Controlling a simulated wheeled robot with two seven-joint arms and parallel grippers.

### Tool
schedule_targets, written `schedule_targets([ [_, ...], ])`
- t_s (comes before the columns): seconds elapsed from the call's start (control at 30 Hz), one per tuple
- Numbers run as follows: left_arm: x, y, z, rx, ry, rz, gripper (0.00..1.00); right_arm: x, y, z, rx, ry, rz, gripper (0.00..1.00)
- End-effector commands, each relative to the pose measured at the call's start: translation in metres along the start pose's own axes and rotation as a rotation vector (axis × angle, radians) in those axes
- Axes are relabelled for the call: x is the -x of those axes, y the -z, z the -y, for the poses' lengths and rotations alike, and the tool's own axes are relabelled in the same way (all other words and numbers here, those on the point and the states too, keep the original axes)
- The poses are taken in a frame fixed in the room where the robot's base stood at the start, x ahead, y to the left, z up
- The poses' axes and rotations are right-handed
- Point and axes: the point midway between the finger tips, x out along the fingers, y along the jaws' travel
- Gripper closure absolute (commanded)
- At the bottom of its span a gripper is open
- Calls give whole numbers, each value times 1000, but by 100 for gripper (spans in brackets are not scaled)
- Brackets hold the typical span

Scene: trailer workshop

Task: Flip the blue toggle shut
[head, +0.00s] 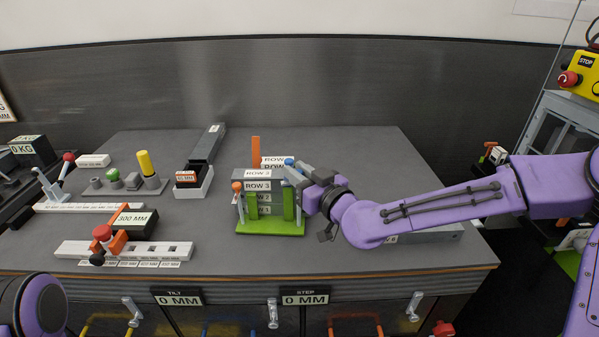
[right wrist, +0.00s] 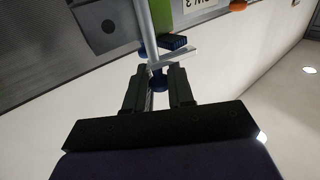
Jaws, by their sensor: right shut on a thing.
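The blue toggle (head: 289,162) shows as a small blue knob at the upper right of a toggle rack (head: 270,228) with a green base and stacked ROW labels. My right gripper (head: 297,175) reaches the rack from the right and partly hides that side. In the right wrist view, the blue knob (right wrist: 157,82) on a grey lever sits between the two dark fingers (right wrist: 158,85), which are shut on it. An orange knob (head: 237,186) stands at the rack's left. Only a purple part of my left arm shows at the bottom left, without its gripper.
An upright orange bar (head: 256,151) stands behind the rack. A grey block holder with a labelled block (head: 188,180) is to the left. A white slotted rail (head: 125,249) and cylinder stand (head: 125,184) are farther left. The table's right back is clear.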

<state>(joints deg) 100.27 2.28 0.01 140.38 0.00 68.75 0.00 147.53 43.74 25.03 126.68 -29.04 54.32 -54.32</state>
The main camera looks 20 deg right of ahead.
Motion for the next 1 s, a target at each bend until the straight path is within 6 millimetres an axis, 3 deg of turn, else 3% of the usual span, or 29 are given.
schedule_targets([
  [0.3,-4,-2,0,0,0,0,100,0,-1,0,7,-253,1,100],
  [0.73,-3,-2,0,0,0,0,100,0,-1,-1,2,-297,-1,100],
  [0.77,-3,-2,0,0,0,0,100,0,-1,-1,2,-297,-1,68],
  [0.8,-3,-1,0,0,0,0,100,0,-1,-1,2,-297,-1,55],
  [1.0,-3,-1,0,0,0,0,100,0,0,-1,2,-296,-1,55],
])
